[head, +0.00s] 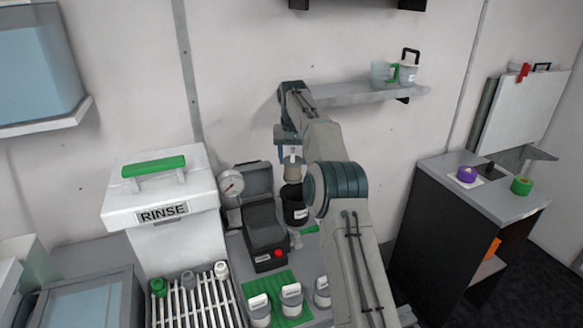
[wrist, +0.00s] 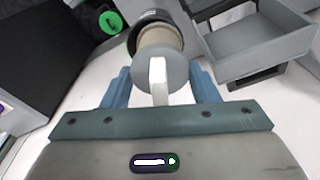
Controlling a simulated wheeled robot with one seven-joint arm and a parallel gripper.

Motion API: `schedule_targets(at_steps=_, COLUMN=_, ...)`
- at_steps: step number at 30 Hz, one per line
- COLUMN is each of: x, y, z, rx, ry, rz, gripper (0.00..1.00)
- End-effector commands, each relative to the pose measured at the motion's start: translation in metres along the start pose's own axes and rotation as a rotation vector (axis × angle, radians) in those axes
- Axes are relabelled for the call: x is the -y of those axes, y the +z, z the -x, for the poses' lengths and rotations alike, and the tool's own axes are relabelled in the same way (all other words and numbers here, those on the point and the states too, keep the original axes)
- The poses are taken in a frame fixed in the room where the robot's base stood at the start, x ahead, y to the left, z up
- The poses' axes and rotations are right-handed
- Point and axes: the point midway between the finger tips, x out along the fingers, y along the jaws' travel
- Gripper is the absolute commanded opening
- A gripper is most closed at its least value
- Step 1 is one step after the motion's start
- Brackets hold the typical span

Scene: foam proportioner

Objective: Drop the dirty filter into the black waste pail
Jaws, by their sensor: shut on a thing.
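The dirty filter (head: 292,173) has a tan body and a grey cap with a white tab. My gripper (head: 291,150) is shut on the tab, and the filter hangs beneath it. The wrist view shows the grey cap (wrist: 162,67) close up between the blue fingers of my gripper (wrist: 160,88). The black waste pail (head: 294,212) with a white label stands on the counter directly below the filter. In the wrist view its dark rim (wrist: 150,16) shows behind the filter's far end. Whether the filter's lower end is inside the rim I cannot tell.
A black unit with a red knob (head: 265,240) and an open grey bin (head: 253,180) stand left of the pail. A white RINSE tank (head: 160,200) is further left. Labelled jars (head: 291,299) stand in front on a green mat (head: 282,280). A wall shelf (head: 365,96) holds jugs.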

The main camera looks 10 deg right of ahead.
Motion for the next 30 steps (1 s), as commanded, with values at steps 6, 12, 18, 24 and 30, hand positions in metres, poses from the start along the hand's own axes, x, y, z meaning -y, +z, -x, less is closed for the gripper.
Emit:
schedule_targets(at_steps=6, x=0.003, y=-0.004, z=-0.016, rx=0.002, ry=0.0, rz=0.0, gripper=0.31)
schedule_targets(at_steps=12, x=0.002, y=-0.002, z=-0.033, rx=0.0, ry=0.001, rz=-0.001, gripper=0.31)
schedule_targets(at_steps=18, x=0.002, y=0.001, z=-0.05, rx=0.003, ry=0.001, rz=0.0, gripper=0.31)
schedule_targets(at_steps=24, x=0.004, y=0.0, z=-0.068, rx=0.0, ry=-0.001, rz=0.0, gripper=0.31)
schedule_targets(at_steps=30, x=0.004, y=-0.001, z=-0.071, rx=-0.001, ry=0.0, rz=0.0, gripper=0.31)
